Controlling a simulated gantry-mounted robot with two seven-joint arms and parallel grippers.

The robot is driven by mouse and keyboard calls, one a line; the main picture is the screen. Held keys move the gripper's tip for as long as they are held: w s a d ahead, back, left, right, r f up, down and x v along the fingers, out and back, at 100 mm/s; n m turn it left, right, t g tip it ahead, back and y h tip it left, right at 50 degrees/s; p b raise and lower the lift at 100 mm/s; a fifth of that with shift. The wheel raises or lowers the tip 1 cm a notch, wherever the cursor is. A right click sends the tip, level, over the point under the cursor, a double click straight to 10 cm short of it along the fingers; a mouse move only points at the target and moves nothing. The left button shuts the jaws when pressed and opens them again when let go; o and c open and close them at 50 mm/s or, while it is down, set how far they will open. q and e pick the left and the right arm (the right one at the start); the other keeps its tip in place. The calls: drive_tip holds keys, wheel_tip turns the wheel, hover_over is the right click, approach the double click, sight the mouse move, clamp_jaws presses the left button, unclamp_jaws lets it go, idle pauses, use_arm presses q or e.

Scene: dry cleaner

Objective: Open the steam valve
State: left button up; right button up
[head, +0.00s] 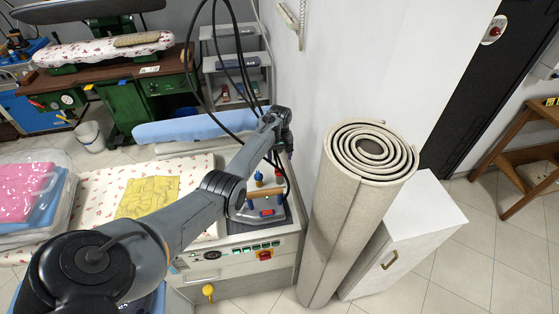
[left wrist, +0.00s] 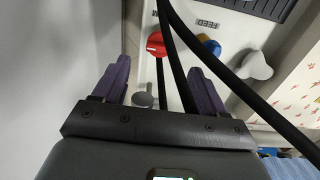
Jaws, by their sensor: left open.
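In the left wrist view, my left gripper (left wrist: 157,68) is open, with its purple fingers apart and nothing between them. A red valve knob (left wrist: 156,45) lies just beyond the gap between the fingertips. A blue valve knob (left wrist: 208,45) is to its right, beside a label reading FEED. A grey-white knob (left wrist: 257,66) is further right, and a small grey round part (left wrist: 142,99) shows between the fingers. Black cables hide part of the panel, and I cannot read the red knob's label. In the head view, my left wrist reaches over the far right corner of the ironing station (head: 225,254); its fingertips are unclear.
An iron (head: 266,211) with a wooden handle stands on the station's right side, near a yellow cloth (head: 149,196). A tall rolled carpet (head: 335,225) and a white cabinet (head: 410,237) stand to the right. Black cables hang around my wrist. A white wall is close behind.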

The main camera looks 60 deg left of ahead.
use_arm(q)
drive_tip(key=shift+r, duration=2.1)
